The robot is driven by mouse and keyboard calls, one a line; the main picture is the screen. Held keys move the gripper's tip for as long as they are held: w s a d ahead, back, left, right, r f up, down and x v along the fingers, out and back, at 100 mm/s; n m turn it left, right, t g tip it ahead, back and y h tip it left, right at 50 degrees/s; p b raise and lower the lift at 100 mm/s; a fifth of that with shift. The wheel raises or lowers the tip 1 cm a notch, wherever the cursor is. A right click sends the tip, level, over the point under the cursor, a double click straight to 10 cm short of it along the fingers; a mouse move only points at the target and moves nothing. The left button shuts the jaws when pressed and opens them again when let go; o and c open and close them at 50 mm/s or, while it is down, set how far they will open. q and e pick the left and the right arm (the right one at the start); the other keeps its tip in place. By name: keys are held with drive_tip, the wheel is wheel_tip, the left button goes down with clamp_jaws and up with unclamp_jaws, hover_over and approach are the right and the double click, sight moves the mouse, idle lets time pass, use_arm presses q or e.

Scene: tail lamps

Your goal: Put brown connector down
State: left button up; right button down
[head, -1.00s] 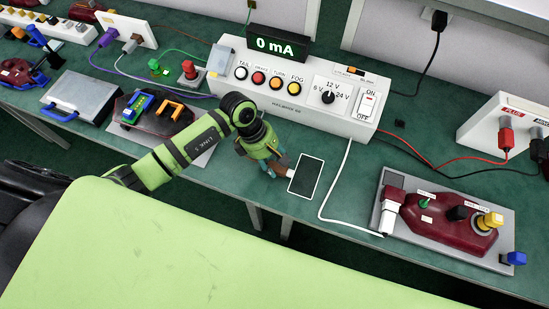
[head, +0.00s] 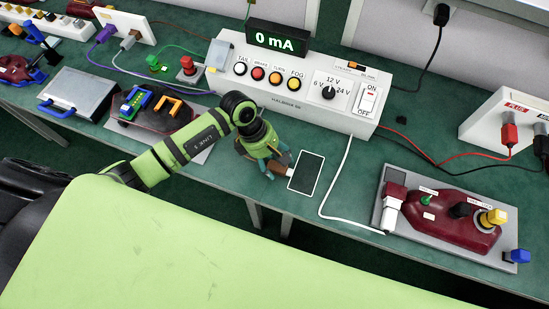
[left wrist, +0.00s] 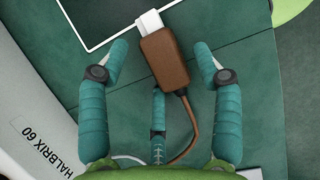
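The brown connector (left wrist: 165,60) has a brown body, a pale plug end and a brown cable. In the left wrist view it lies between the fingers of my left gripper (left wrist: 160,50), with gaps on both sides. Its pale end reaches the white edge of a dark rectangular pad (left wrist: 110,12). It seems to lie on the green bench top. My left gripper (head: 270,166) is open, low over the bench. In the head view the connector shows only as a small brown patch (head: 284,158) beside the gripper. My right gripper is not in view.
The white lamp control box (head: 285,100) reading 0 mA stands behind the gripper. A maroon lamp on a grey plate (head: 390,218) lies to the right, another maroon lamp (head: 165,122) to the left. A white cable (head: 338,185) crosses the bench right of the dark pad.

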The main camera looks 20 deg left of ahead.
use_arm(q)
drive_tip(key=shift+a, duration=0.15)
drive_tip(key=shift+r+p, duration=0.45)
drive_tip(key=shift+p, duration=0.05)
drive_tip(key=shift+r+p, duration=0.5)
drive_tip(key=b+v, duration=0.2)
drive_tip(key=v, duration=0.9)
drive_tip(key=shift+b, duration=0.35)
drive_tip(key=shift+a+r, duration=0.1)
drive_tip(key=shift+r, duration=0.05)
